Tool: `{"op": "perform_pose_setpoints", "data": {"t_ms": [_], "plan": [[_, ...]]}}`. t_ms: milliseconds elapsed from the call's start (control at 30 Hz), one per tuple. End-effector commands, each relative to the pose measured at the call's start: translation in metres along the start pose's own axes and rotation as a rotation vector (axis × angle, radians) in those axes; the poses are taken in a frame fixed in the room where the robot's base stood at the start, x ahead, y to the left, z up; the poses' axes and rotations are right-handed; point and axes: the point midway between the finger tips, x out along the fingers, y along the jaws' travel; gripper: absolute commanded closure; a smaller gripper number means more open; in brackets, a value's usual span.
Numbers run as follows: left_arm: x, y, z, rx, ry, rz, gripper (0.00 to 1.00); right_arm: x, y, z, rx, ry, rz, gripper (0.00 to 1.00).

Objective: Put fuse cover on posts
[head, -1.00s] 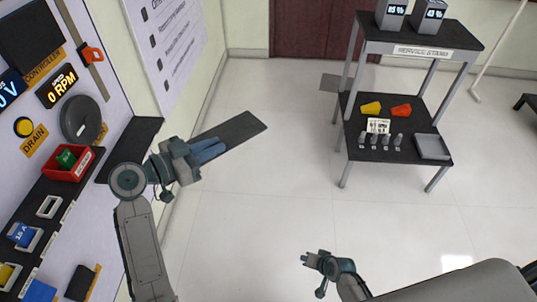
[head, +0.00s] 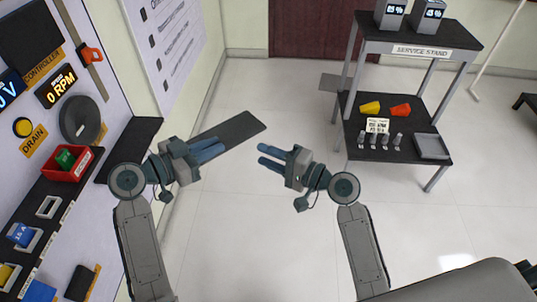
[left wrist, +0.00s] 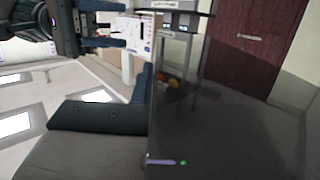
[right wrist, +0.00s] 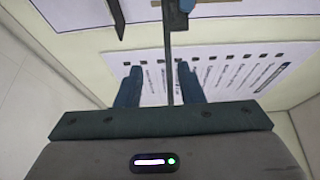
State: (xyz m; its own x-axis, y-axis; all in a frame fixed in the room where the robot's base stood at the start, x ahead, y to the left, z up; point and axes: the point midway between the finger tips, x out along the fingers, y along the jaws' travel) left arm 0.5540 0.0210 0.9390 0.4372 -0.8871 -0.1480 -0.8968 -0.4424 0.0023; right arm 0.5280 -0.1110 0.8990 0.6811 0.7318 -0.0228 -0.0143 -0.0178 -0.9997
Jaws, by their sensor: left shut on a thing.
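The fuse cover (head: 236,128) is a dark, see-through flat panel. My left gripper (head: 208,151) is shut on it and holds it in the air, right of the wall panel. In the left wrist view the cover (left wrist: 240,110) fills much of the right half. My right gripper (head: 268,155) is open and empty, its fingers pointing left just below the cover's right end. In the right wrist view the cover's thin edge (right wrist: 168,60) shows between the open fingers; I cannot tell whether it lies within their reach. I cannot make out the posts.
The wall panel at left carries a red bin (head: 67,164), a blue 15 A fuse (head: 19,234) in a white frame and an empty white frame (head: 48,206). A service stand (head: 372,118) with parts stands at back right. The floor between is clear.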

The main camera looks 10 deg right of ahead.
Motion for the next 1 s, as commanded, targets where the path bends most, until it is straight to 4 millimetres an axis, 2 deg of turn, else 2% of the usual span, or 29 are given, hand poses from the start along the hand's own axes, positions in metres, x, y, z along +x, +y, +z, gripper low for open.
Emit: {"op": "perform_pose_setpoints", "data": {"t_ms": [133,267,500,700,1000], "plan": [[0.000,0.000,-0.001,0.001,0.001,0.000,1.00,0.006,-0.009,0.003,0.006,-0.011,-0.019,0.65],[0.000,0.000,-0.001,0.001,0.001,0.000,1.00,0.022,-0.010,0.003,0.008,-0.010,-0.022,0.65],[0.000,0.000,-0.001,0.001,0.001,0.000,1.00,0.069,-0.011,0.003,0.007,-0.010,-0.020,0.65],[0.000,0.000,-0.001,0.001,0.001,0.000,1.00,0.101,-0.010,0.004,0.006,-0.010,-0.017,0.65],[0.000,0.000,-0.001,0.001,0.002,0.000,1.00,0.120,-0.010,0.004,0.004,-0.009,-0.016,0.65]]}}
